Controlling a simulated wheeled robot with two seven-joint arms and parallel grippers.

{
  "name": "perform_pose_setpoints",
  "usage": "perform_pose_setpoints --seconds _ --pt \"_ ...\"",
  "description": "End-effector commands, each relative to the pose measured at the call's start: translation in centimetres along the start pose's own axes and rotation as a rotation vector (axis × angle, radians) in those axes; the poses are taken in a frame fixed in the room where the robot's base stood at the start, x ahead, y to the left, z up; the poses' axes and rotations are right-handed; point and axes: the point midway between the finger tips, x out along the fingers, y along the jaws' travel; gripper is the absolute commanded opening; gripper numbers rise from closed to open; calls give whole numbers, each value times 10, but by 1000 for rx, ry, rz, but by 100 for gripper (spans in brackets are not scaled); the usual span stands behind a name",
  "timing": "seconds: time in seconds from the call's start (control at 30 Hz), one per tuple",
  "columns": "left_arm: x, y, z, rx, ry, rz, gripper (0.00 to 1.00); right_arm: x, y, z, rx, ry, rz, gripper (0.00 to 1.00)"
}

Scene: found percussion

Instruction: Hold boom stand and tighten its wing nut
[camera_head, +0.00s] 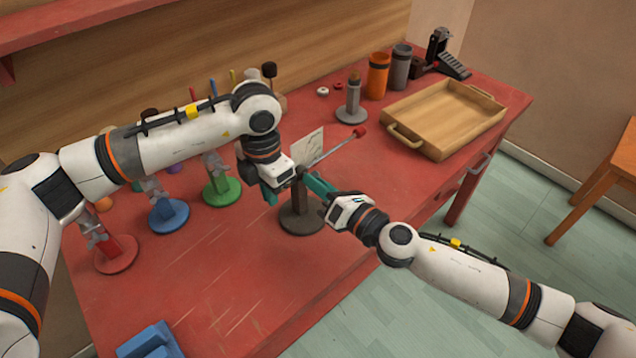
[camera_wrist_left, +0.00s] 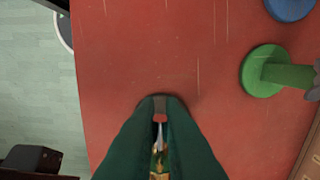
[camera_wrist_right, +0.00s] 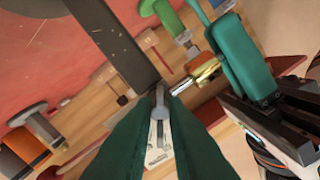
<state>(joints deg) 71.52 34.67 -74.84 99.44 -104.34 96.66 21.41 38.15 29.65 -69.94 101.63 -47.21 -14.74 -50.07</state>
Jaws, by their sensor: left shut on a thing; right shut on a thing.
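The boom stand has a round dark base (camera_head: 302,222) on the red table and a silver boom (camera_head: 335,147) with a red end, tilted up to the right. Its dark post (camera_wrist_right: 108,38) shows in the right wrist view, with a brass part (camera_wrist_right: 206,68) beside it. My left gripper (camera_head: 285,194) is shut at the top of the stand, on what looks like its dark post. My right gripper (camera_head: 308,178) is shut on a small silver piece, apparently the wing nut (camera_wrist_right: 160,106), beside the post. The fingers hide most of the joint in the head view.
Red (camera_head: 116,256), blue (camera_head: 168,218) and green (camera_head: 223,193) stands line the left. A grey stand (camera_head: 351,110), orange cup (camera_head: 377,76), grey cup (camera_head: 401,68) and wooden tray (camera_head: 415,122) stand at back right. A blue block (camera_head: 150,342) lies at front left. The front middle is clear.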

Motion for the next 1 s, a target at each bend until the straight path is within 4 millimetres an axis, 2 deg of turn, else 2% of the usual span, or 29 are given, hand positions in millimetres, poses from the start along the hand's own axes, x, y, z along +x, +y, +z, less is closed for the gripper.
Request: perform_pose_setpoints --seconds 0.6,1.0 --pt "0 0 0 0 0 1 0 0 1 0 572 0 3 0" --pt "0 0 0 0 -1 0 0 0 1 0 789 0 3 0"
